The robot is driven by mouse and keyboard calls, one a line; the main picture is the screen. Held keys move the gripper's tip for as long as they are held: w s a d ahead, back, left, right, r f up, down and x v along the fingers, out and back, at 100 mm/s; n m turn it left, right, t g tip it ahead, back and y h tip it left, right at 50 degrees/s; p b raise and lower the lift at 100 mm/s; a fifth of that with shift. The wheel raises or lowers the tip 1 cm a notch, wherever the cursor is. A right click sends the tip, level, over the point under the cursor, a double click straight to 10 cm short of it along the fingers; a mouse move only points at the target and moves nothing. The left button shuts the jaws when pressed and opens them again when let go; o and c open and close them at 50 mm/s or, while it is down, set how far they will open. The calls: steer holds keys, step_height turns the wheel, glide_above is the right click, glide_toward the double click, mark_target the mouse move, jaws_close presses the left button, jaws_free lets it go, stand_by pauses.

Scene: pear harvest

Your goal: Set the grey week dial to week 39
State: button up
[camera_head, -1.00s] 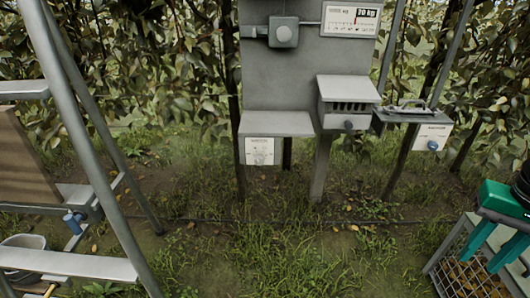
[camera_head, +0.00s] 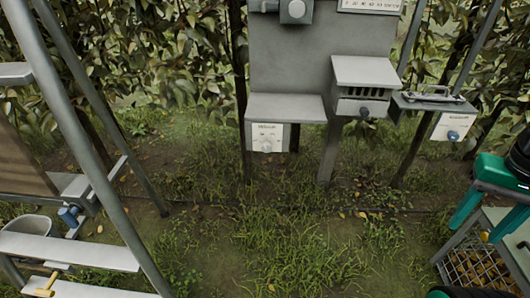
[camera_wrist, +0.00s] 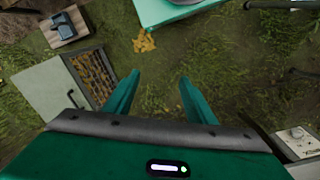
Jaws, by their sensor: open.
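The grey week dial (camera_head: 266,143) is a small round knob on a white printed plate (camera_head: 260,129) under the left shelf of the grey station board, in the head view. Its setting is too small to read. My gripper (camera_wrist: 158,80) is open and empty in the wrist view, its two teal fingers apart above grass. In the head view my teal arm shows at the right edge, well apart from the dial. A white plate with a greyish knob (camera_wrist: 297,133) shows at the lower right of the wrist view; I cannot tell whether it is the week dial.
A blue knob (camera_head: 453,135) is on another white plate to the right. A dark knob (camera_head: 364,112) is on the slotted box (camera_head: 368,75). A metal ladder (camera_head: 85,150) stands at left. A wire crate (camera_head: 478,265) is at lower right. Grass before the board is clear.

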steer(key=w+a+f+n+h, duration=0.1)
steer(key=w+f+n+h, duration=0.2)
steer(key=w+f, duration=0.35)
steer(key=w+f+n+h, duration=0.2)
steer(key=w+f+n, duration=0.1)
steer(key=w, duration=0.7)
steer(key=w+a+f+n+t+h, duration=0.3)
steer(key=w+a+f+n+h, duration=0.15)
steer(key=w+a+n, duration=0.5)
steer(key=n+t+y, duration=0.7)
steer(key=n+t, duration=0.8)
steer(key=n, duration=0.1)
glide_toward(266, 149)
steer(key=w, duration=0.3)
steer(key=w+d, duration=0.1)
steer(key=w, duration=0.5)
steer(key=shift+d+f, duration=0.2)
steer(key=shift+c, duration=0.6)
steer(key=c, duration=0.9)
